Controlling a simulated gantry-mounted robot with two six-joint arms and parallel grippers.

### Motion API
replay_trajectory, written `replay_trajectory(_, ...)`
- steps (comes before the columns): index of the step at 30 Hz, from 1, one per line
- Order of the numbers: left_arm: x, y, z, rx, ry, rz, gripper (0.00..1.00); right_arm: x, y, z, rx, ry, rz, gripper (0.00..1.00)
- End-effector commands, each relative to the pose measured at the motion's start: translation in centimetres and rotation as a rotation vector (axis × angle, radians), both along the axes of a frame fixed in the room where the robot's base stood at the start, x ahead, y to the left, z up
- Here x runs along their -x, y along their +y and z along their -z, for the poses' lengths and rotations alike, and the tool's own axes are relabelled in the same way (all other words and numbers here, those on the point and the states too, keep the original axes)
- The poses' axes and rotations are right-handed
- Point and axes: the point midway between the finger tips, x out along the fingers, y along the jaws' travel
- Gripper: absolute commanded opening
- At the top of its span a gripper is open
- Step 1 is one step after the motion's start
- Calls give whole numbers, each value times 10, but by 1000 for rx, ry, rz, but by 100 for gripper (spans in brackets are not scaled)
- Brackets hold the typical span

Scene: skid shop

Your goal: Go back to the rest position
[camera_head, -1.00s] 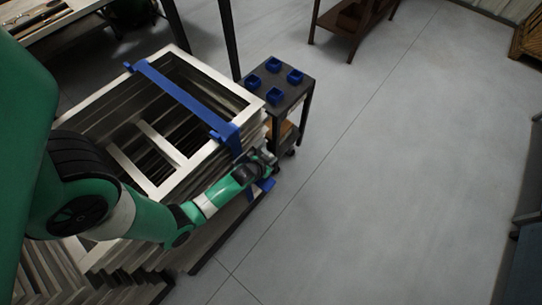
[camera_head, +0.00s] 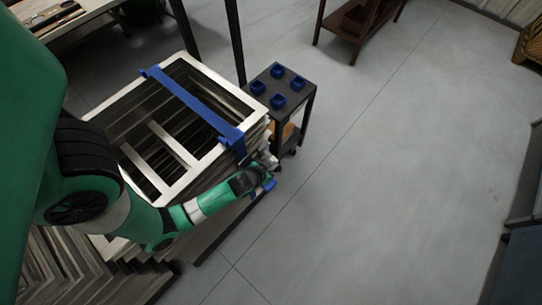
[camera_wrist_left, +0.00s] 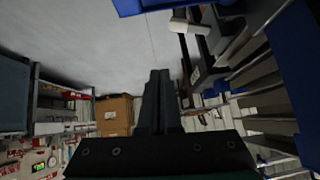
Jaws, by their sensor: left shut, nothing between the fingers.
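My left gripper (camera_head: 268,166) is at the end of the green arm, beside the right front corner of the stack of frames (camera_head: 200,182) in the head view. In the left wrist view its fingers (camera_wrist_left: 158,90) are together, with nothing between them. A blue strap (camera_head: 190,98) lies across the top of the stack, and its lower part hangs close to the gripper. Whether the gripper touches the strap or the stack, I cannot tell. My right gripper is in neither view.
A small dark cart (camera_head: 292,100) with several blue trays stands just behind the gripper. A brown rack (camera_head: 350,38) is at the back. Grey floor (camera_head: 370,190) to the right is clear. The left wrist view shows cardboard boxes (camera_wrist_left: 114,115) and shelving.

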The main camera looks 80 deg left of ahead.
Motion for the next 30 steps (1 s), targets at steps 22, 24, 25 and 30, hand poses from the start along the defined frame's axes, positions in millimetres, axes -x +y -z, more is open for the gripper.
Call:
replay_trajectory(22, 7, -25, -27, -4, -12, 14, 0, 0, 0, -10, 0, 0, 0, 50)
replay_trajectory(24, -14, -26, -40, -15, -48, 33, 0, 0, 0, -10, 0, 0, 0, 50)
replay_trajectory(25, -27, -25, -48, -22, -73, 42, 0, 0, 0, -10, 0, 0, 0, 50)
replay_trajectory(30, -123, -31, -140, -66, -301, 108, 0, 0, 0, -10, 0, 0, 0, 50)
